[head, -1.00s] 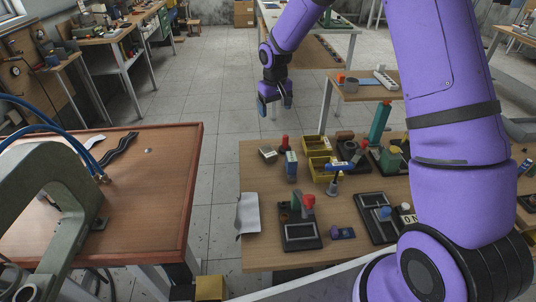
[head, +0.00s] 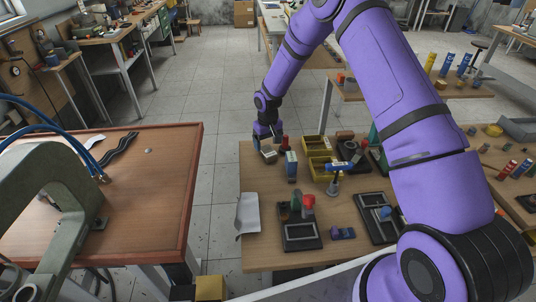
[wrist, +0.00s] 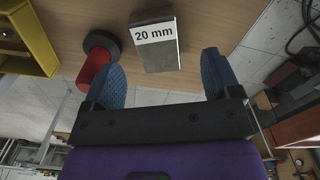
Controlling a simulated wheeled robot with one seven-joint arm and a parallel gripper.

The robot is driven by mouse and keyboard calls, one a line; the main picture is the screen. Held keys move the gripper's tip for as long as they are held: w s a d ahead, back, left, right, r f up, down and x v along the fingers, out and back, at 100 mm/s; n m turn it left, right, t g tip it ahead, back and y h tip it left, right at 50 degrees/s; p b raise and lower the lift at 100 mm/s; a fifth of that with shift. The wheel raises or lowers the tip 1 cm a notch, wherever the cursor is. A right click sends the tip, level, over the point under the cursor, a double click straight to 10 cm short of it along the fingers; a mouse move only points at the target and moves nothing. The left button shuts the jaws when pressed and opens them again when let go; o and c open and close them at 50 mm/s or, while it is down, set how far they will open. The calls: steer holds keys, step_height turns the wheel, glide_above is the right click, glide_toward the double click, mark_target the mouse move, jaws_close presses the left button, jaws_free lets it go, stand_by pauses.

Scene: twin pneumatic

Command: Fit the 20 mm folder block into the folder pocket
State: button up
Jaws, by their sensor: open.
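The grey block labelled "20 mm" (wrist: 158,50) stands on the wooden table near its edge. It also shows in the head view (head: 269,154) at the table's far left corner. My gripper (wrist: 161,62) is open, with blue fingertips on either side of the block's near end, apart from it and empty. In the head view my gripper (head: 266,137) is just beyond the block. Two dark fixtures with rectangular frames, one at the front left (head: 300,236) and one to its right (head: 377,204), lie on the table; I cannot tell which holds the folder pocket.
A red-topped piece with a black base (wrist: 99,60) stands close beside my left fingertip. Yellow bins (head: 318,145), a blue block with a white label (head: 291,166) and a purple-blue piece (head: 343,233) are on the table. A grey sheet (head: 249,214) hangs over its left edge.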

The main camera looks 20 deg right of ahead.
mark_target(269, 152)
steer(key=shift+s+d+f, duration=0.1)
steer(key=shift+s+f, duration=0.05)
steer(key=shift+f, duration=1.25)
steer(key=shift+s+d+f, duration=0.1)
steer(key=shift+f, duration=1.25)
steer(key=shift+c, duration=0.2)
steer(key=c, duration=1.2)
steer(key=shift+o, duration=0.2)
steer(key=shift+r, duration=0.1)
